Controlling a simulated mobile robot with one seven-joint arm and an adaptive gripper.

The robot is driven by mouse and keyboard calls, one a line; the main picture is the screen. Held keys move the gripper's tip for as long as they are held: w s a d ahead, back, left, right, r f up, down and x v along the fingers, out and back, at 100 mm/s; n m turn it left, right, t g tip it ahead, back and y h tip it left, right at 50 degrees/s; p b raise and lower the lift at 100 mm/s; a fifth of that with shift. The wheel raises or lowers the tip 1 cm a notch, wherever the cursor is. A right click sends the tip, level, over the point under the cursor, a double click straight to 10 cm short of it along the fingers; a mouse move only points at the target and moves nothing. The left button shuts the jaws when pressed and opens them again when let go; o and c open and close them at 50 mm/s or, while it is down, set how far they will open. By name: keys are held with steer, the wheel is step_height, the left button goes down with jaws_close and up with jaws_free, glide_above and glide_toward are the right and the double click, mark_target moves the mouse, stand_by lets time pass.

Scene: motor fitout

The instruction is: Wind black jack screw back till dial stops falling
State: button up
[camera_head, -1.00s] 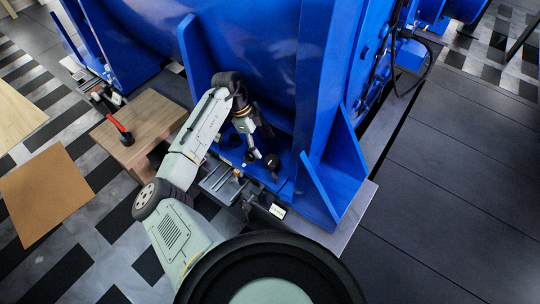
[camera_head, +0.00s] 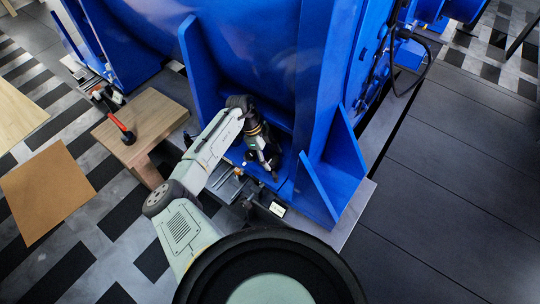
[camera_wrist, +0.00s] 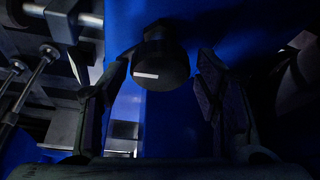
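A black round knob with a white line on its face, which looks like the jack screw (camera_wrist: 161,62), shows in the wrist view against the blue motor frame. It sits between the two fingers of my gripper (camera_wrist: 163,78), with a visible gap on each side. The fingers are open and hold nothing. In the head view my gripper (camera_head: 269,168) points down at the blue foot of the motor, and it hides the knob. A small white-faced device, possibly the dial (camera_head: 277,209), stands just in front of the foot. Its reading is too small to tell.
The blue motor housing (camera_head: 250,60) and its upright ribs (camera_head: 333,160) stand close around my gripper. Metal rods and fittings (camera_wrist: 30,80) lie left in the wrist view. A wooden block (camera_head: 150,115) with a red-handled tool (camera_head: 122,128) stands left. The right floor is clear.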

steer(key=c, duration=0.9)
steer(key=shift+o, duration=0.2)
steer(key=shift+s+r+n+p, duration=0.1)
steer(key=shift+n+p, duration=0.2)
steer(key=n+t+p, duration=0.1)
steer(key=n, duration=0.1)
steer(key=n+t+p, duration=0.1)
steer(key=n+p, duration=0.1)
steer(key=shift+s+d+r+n, duration=0.1)
steer(key=shift+s+n, duration=0.05)
steer(key=shift+n, duration=0.25)
steer(key=n+t+p, duration=0.1)
steer(key=n+p, duration=0.2)
steer(key=shift+s+n+t, duration=0.1)
steer(key=shift+n+t, duration=0.2)
steer(key=shift+n, duration=0.1)
steer(key=shift+n+y+p, duration=0.3)
steer(key=shift+n+p, duration=0.25)
steer(key=shift+n, duration=0.25)
steer(key=shift+f+t, duration=0.2)
steer(key=shift+t, duration=0.1)
